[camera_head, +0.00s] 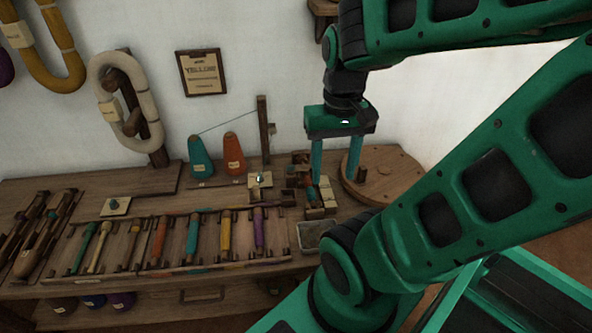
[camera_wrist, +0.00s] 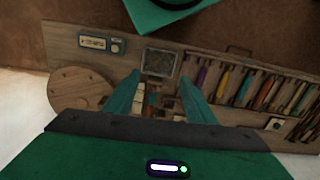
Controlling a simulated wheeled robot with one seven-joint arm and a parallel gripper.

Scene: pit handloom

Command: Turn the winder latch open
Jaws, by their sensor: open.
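My gripper (camera_head: 335,180) points down with its two teal fingers apart and nothing between the tips. It hangs above the right part of the wooden bench, by a small wooden mechanism (camera_head: 309,195) that looks like the winder, with dark blocks and an orange and teal piece. A pale upright piece (camera_head: 327,191) stands at its right side. In the wrist view the mechanism (camera_wrist: 163,101) shows between the open fingers (camera_wrist: 160,78), partly covered by them. I cannot make out for certain which part is the latch, or how it is turned.
A round wooden disc (camera_head: 390,176) with a peg lies right of the mechanism. A grey tray (camera_head: 316,236) sits in front. A rack of coloured bobbins (camera_head: 170,240), teal and orange cones (camera_head: 233,155) and an upright post (camera_head: 263,130) stand left. A labelled blue-grey plate (camera_wrist: 94,43) shows in the wrist view.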

